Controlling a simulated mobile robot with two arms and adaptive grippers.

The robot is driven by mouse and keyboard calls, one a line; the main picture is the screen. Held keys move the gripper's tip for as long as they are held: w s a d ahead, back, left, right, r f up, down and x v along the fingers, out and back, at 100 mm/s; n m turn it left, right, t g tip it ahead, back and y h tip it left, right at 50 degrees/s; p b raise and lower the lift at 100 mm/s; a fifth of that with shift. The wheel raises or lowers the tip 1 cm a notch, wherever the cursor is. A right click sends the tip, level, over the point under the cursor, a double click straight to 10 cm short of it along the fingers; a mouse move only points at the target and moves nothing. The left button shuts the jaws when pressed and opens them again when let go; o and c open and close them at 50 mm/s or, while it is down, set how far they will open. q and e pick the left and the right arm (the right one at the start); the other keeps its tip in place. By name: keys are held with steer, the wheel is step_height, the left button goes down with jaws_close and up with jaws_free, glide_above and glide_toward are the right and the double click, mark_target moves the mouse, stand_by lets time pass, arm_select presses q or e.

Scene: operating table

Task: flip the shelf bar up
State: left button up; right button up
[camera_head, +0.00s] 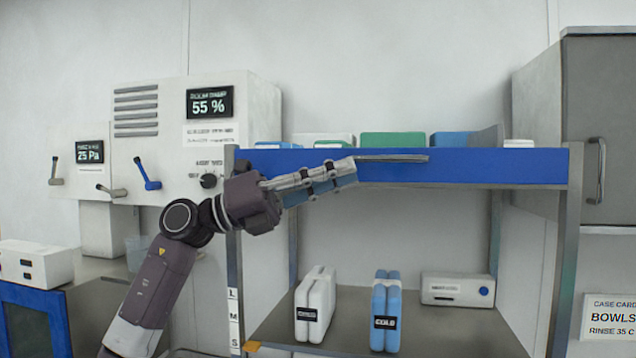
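The shelf has a blue front rail (480,165) on metal posts. A thin grey metal bar (400,158) lies about level along the upper part of this rail, near its middle. My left gripper (350,172) reaches in from the left in front of the rail, its fingers pointing right. Its fingertips are at the left end of the visible bar, overlapping it in the picture. I cannot tell whether they touch it. The two fingers look close together, but the gap is not clear. The bar's left part may be hidden behind the fingers. My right gripper is not in view.
White, green and blue boxes (392,139) stand on the upper shelf. White packs (315,304), blue packs (386,310) and a white device (457,290) stand below. A wall unit with levers (147,174) is left, a grey cabinet (600,120) right.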

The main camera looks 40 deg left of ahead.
arm_select(q)
steer(key=shift+v, duration=1.75)
